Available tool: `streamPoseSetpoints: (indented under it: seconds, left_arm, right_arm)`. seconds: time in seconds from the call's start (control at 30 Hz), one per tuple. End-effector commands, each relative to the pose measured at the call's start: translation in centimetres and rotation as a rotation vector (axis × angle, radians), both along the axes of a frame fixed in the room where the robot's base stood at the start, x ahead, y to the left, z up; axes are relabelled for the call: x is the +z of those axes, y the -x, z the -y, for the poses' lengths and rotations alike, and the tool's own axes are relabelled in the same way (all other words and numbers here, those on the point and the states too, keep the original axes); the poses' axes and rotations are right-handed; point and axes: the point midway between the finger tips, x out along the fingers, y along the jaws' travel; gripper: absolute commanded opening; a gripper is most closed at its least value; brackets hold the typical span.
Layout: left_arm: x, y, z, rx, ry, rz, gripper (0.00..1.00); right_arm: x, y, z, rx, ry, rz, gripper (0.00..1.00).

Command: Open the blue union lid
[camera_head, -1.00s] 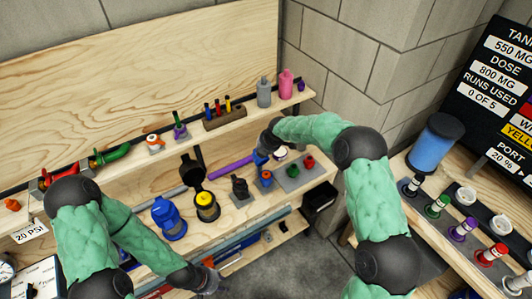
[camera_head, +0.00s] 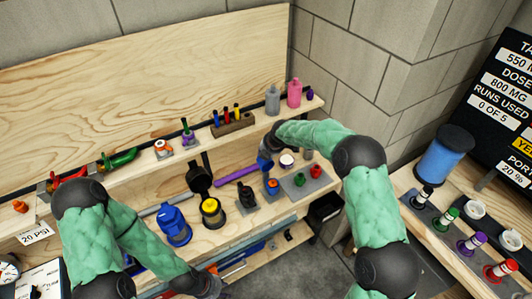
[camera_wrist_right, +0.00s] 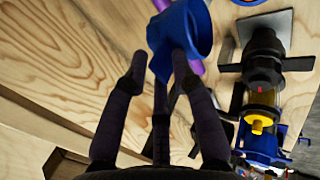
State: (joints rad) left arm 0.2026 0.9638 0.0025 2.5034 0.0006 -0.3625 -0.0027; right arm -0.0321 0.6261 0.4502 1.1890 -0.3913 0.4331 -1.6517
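A blue, flared, cup-like piece (camera_wrist_right: 180,35), which looks like the blue union lid, shows at my right gripper's fingertips in the right wrist view. A purple pipe (camera_wrist_right: 195,67) shows behind it. My right gripper (camera_wrist_right: 158,62) has one dark finger at the piece's left edge and another in front of it. I cannot tell whether the fingers press on it.
A blue housing (camera_head: 173,225) and a black-and-yellow one (camera_head: 211,211) stand on the lower shelf. A small blue-and-orange part (camera_head: 271,186) is near my right gripper. Bottles stand on the upper ledge (camera_head: 294,94). The right bench holds a blue spool (camera_head: 444,158).

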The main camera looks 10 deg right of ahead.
Motion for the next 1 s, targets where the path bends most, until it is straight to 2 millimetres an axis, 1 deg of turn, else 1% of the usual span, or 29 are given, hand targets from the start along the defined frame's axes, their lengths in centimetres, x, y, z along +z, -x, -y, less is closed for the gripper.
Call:
streamPoseSetpoints:
  seconds: [0.3,0.47,0.57,0.83,1.0]
  left_arm:
    - [0.0,0.0,0.0,0.0,0.0,0.0,0.33]
    - [0.0,0.0,0.0,0.0,0.0,0.0,0.33]
    - [0.0,0.0,0.0,0.0,0.0,0.0,0.33]
    - [0.0,0.0,0.0,0.0,0.0,0.0,0.33]
    - [0.0,0.0,0.0,0.0,0.0,0.0,0.33]
  right_arm:
    - [0.0,0.1,0.0,0.0,0.001,-0.003,0.36]
    - [0.9,0.4,0.2,0.0,0.002,-0.002,0.36]
    - [2.1,1.0,0.4,0.0,0.001,-0.001,0.36]
    - [6.7,3.4,1.3,0.0,0.001,-0.001,0.36]
    - [9.0,4.6,1.7,0.0,0.001,-0.002,0.36]
